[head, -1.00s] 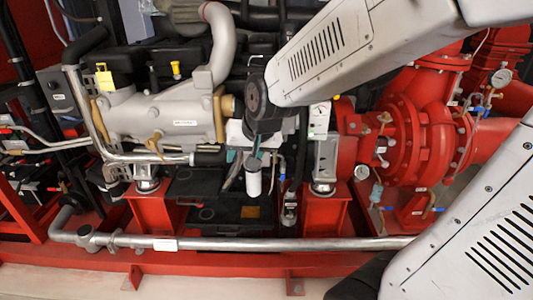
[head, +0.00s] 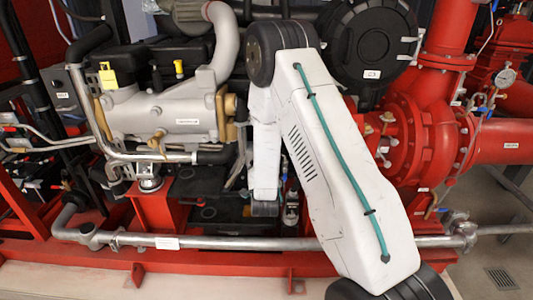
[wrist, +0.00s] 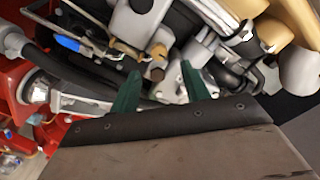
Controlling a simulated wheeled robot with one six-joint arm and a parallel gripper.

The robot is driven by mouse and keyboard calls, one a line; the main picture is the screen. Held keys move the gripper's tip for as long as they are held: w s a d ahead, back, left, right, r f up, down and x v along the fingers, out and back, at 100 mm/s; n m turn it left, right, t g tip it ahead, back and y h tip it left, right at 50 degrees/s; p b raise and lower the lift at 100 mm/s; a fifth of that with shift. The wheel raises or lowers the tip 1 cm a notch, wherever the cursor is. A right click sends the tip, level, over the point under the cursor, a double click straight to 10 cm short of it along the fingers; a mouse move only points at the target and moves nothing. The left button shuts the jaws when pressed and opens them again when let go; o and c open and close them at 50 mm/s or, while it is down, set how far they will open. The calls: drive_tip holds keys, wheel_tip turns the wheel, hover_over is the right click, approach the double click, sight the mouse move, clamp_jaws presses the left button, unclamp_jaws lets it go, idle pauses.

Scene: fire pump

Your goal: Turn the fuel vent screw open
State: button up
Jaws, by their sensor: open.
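In the wrist view my gripper (wrist: 160,72) is open, its two dark green fingers spread apart and pointing at the engine. A small brown hex-headed fitting (wrist: 155,72) shows between and just beyond the fingertips; it may be the fuel vent screw, but I cannot tell for sure. Nothing is seen held in the fingers, and whether they touch the fitting is unclear. In the head view my arm covers the gripper and that part of the engine.
A blue-handled lever (wrist: 67,43) and a black hose (wrist: 50,72) lie left of the fingers in the wrist view. Tan parts (wrist: 272,33) crowd the right. In the head view, the red pump (head: 410,135) stands right of my arm, and a silver pipe (head: 215,242) runs low across the front.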

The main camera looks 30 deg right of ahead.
drive_tip(key=x, duration=0.7)
drive_tip(key=shift+w+d, duration=0.25)
drive_tip(key=shift+d, duration=0.05)
drive_tip(key=c, duration=1)
